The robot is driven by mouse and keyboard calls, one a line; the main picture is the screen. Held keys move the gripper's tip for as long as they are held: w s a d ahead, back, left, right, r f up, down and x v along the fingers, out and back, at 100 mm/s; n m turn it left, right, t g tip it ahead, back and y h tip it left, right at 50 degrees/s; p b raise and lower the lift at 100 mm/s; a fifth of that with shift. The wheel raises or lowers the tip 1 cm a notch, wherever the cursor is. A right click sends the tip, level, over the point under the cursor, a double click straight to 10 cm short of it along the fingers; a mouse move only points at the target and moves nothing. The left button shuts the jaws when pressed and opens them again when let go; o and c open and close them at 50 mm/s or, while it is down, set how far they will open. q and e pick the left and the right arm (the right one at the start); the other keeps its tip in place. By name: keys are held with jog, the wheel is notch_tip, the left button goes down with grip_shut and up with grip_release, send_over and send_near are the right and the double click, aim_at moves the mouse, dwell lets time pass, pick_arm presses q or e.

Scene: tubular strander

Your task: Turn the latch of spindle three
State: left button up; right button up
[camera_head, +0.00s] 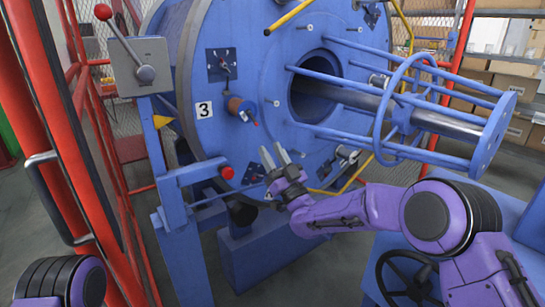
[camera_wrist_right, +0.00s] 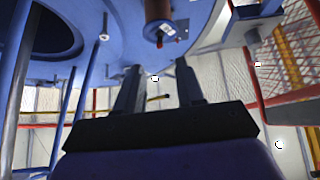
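Spindle three is the copper-brown spindle (camera_head: 238,104) beside the white "3" label (camera_head: 204,109) on the blue disc. Its small latch (camera_head: 250,118) with a red tip sits at the spindle's right end. In the right wrist view the spindle (camera_wrist_right: 158,10) and the latch (camera_wrist_right: 160,32) show at the top centre, beyond the fingertips. My right gripper (camera_head: 274,156) is open and empty, below and slightly right of the latch, apart from it. Its two spread fingers also show in the right wrist view (camera_wrist_right: 158,72). My left gripper is out of view.
The blue disc (camera_head: 285,45) carries a large central hole and a cage of blue rods (camera_head: 440,85) to the right. A red-button post (camera_head: 227,172) stands left of my right gripper. A lever box (camera_head: 142,65) and red frame (camera_head: 50,100) are at left.

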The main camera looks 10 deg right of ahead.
jog(key=d+r+n+g+y+p, duration=0.2)
jog(key=d+r+n+g+p, duration=0.15)
jog(key=r+p, duration=1.1)
jog(key=m+g+h+p, duration=0.1)
jog(key=m+g, duration=0.3)
jog(key=g, duration=0.2)
send_near(257, 123)
jog(key=shift+t, duration=0.25)
jog(key=p+x, duration=0.1)
jog(key=x, duration=0.7)
jog(key=shift+w+a+f+p, duration=0.1)
jog(key=shift+w+a+p, duration=0.15)
jog(key=shift+p, duration=0.1)
grip_shut()
